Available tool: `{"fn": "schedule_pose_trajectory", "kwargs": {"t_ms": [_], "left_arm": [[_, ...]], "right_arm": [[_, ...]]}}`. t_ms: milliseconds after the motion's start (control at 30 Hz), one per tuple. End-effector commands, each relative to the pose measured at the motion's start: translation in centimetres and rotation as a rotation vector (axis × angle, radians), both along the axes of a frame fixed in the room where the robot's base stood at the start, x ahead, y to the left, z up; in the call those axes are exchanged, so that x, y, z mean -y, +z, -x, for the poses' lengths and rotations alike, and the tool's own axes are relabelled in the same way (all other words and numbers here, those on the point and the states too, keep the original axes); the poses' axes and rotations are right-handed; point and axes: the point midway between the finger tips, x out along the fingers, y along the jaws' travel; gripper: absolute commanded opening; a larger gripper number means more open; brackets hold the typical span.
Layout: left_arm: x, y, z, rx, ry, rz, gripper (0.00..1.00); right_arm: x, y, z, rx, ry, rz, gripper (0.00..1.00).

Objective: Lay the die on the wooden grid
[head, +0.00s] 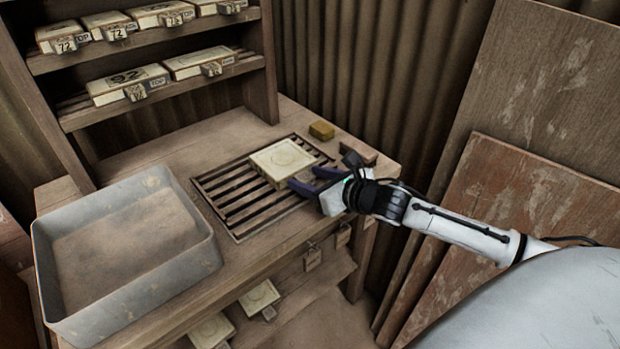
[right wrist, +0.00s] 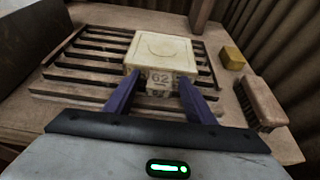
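The die (head: 282,160), a pale square block with a round mark on top, lies flat on the slatted wooden grid (head: 222,189), toward its right part. In the right wrist view the die (right wrist: 165,48) shows a front tab marked 62, and the grid's slats (right wrist: 80,77) run on both sides of it. My right gripper (head: 312,180) is at the die's near right side. Its two blue fingers stand apart on either side of the tab (right wrist: 159,78), with a small gap seeming to show at each side. My left gripper is out of view.
A grey tray (head: 205,262) stands left of the grid. A yellow block (head: 321,130) and a brush (right wrist: 262,103) lie to the grid's right. Shelves with several other dies (head: 128,84) rise behind. More dies sit on a lower shelf (head: 310,292).

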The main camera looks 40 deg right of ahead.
Motion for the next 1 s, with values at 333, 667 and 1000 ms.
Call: {"fn": "schedule_pose_trajectory", "kwargs": {"t_ms": [333, 667, 1000], "left_arm": [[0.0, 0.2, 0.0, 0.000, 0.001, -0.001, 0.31], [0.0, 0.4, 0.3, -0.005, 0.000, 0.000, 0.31], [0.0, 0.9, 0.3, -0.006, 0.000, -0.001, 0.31]], "right_arm": [[0.2, 0.7, 1.4, -0.003, -0.001, 0.004, 0.50], [0.5, 2.7, 6.5, -0.005, 0.000, 0.001, 0.50], [0.8, 4.3, 10.2, -0.003, -0.002, -0.001, 0.50]]}}
